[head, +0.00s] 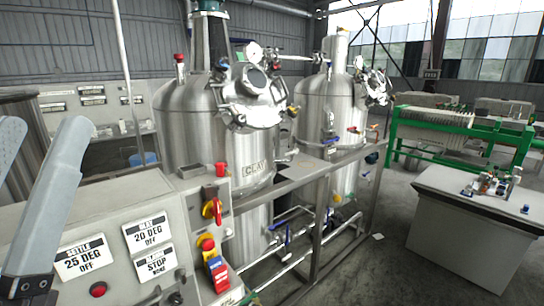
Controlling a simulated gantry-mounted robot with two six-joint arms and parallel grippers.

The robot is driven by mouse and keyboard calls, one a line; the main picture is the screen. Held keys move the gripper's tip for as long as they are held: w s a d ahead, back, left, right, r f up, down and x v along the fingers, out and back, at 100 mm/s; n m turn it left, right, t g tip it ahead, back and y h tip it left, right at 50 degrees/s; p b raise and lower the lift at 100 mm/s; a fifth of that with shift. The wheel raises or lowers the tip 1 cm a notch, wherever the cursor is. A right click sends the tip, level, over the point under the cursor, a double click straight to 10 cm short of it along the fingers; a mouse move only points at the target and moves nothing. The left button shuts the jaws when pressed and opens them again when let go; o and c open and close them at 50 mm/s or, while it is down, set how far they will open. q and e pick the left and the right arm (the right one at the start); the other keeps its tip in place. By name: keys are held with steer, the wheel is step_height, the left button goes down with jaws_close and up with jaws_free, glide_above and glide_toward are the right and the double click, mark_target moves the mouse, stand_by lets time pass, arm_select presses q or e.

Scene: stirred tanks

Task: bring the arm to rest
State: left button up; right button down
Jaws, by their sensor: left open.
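My left gripper (32,165) shows at the left edge of the head view. Its two pale grey fingers point up and stand apart, with nothing between them. It is in front of the near end of a grey control panel (120,205), and I cannot tell how far above the panel it is. My right gripper is not in the head view.
Two steel tanks, a near one labelled CLAY (195,135) and a farther one (318,105), stand behind a metal rail. The panel carries a red-yellow switch (212,209) and several buttons. A white bench (465,225) stands at right, with open floor between.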

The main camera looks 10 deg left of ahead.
arm_select(q)
step_height(320, 180, up, 37)
steer(key=d+m+h+p, duration=0.1)
steer(key=h+p, duration=0.1)
steer(key=p, duration=3.6)
steer(key=shift+w+d, duration=0.15)
steer(key=shift+w, duration=0.05)
steer(key=shift+r, duration=0.1)
